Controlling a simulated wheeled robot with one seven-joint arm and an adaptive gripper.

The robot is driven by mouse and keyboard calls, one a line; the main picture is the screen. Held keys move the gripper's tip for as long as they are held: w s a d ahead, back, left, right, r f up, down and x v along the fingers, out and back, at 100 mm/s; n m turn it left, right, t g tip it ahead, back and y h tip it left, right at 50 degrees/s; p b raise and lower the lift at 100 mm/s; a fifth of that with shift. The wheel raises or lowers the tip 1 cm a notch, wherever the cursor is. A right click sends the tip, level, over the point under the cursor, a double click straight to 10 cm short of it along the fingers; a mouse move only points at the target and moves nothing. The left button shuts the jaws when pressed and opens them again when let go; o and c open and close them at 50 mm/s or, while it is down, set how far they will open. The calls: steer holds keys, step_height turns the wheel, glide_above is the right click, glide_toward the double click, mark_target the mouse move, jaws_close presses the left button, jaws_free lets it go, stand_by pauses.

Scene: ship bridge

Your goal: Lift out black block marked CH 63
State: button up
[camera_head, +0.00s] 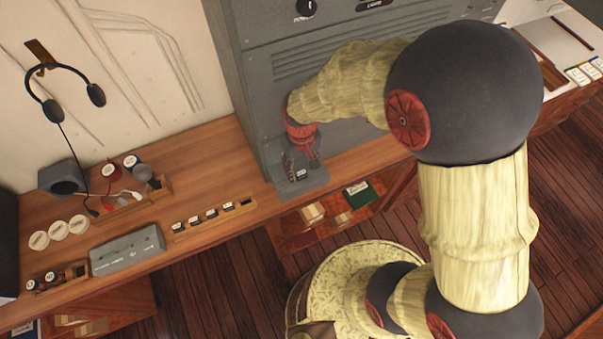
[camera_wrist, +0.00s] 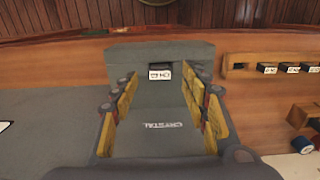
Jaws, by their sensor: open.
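The small black block with a white label that appears to read CH 63 (camera_wrist: 160,72) sits in a slot of a grey crystal holder (camera_wrist: 185,52). In the head view the block (camera_head: 301,173) shows as a small dark piece with a white face on the grey ledge (camera_head: 313,183) at the cabinet's foot. My gripper (camera_wrist: 163,88) is open, with yellow-padded fingers on the left and right of the block in the wrist view. No contact shows. In the head view my gripper (camera_head: 301,163) points down over the ledge.
The grey cabinet (camera_head: 252,100) rises close behind my gripper. A wooden rack of several labelled black blocks (camera_head: 213,217) lies on the wooden desk (camera_head: 215,165), left of the ledge. A grey box (camera_head: 127,252), pale discs (camera_head: 58,231) and spools (camera_head: 132,164) stand farther left.

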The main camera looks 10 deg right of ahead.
mark_target(301, 177)
step_height(301, 177, down, 2)
steer(key=shift+w+f, duration=0.1)
steer(key=c, duration=0.3)
steer(key=c, duration=0.7)
